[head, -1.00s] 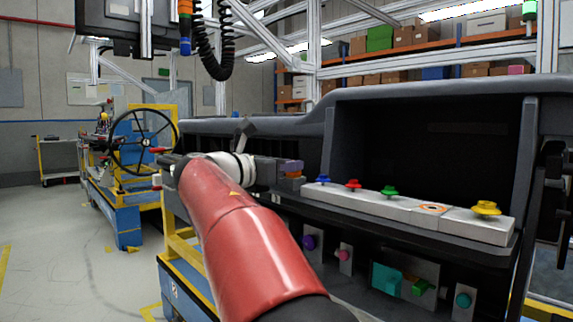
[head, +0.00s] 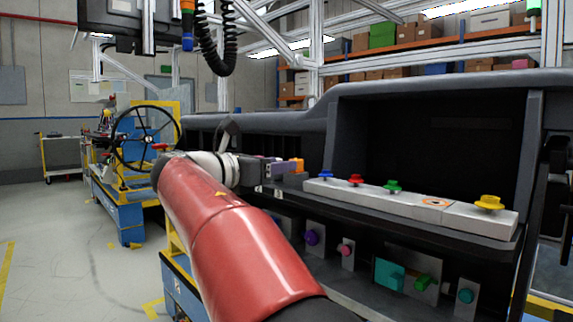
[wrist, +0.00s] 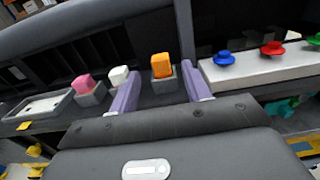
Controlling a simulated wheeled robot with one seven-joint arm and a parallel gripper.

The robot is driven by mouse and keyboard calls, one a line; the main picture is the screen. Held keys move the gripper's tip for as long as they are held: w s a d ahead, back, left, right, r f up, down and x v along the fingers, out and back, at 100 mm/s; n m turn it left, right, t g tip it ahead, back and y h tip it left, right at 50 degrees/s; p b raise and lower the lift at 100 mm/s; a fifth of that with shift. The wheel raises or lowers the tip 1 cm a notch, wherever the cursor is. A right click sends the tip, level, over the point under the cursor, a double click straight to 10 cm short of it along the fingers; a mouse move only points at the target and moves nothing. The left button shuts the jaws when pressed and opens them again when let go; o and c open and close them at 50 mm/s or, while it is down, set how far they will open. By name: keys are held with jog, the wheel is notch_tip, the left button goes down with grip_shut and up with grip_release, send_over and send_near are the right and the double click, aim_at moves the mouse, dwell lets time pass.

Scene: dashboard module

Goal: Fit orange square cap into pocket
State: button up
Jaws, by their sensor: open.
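The orange square cap (wrist: 162,66) sits upright in a grey block-shaped holder on the dashboard shelf. It also shows in the head view (head: 298,165), just right of my gripper. My gripper (wrist: 158,74) has two purple fingers spread apart, with the cap seen between and ahead of their tips. I cannot tell whether either finger touches it. In the head view my gripper (head: 280,168) is partly hidden by its own side. An orange-ringed pocket (head: 436,203) lies in the top of the pale strip, between the green and yellow knobs.
The pale strip (wrist: 262,68) carries blue, red, green and yellow knobs. Left of the cap, a white cap (wrist: 119,76) and a pink cap (wrist: 84,83) stand close by. A grey tray (wrist: 38,108) lies further left. The dashboard wall rises behind.

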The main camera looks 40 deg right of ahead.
jog(key=a, duration=0.3)
jog(key=shift+s+a, duration=0.15)
jog(key=shift+a, duration=0.2)
jog(key=s+a+f+m+t+y, duration=0.1)
jog(key=s+a+f+m+y, duration=0.5)
jog(key=f, duration=0.5)
jog(key=s+a+f+m+t+y, duration=0.1)
jog(key=s+a+f+m+y, duration=0.5)
jog(key=f, duration=0.6)
jog(key=s+a+f+m+t+y, duration=0.2)
jog(key=s+a+f+m+y, duration=0.4)
jog(key=f, duration=0.6)
jog(key=shift+s+a+m, duration=0.5)
jog(key=shift+s+a, duration=0.35)
jog(key=shift+s, duration=0.05)
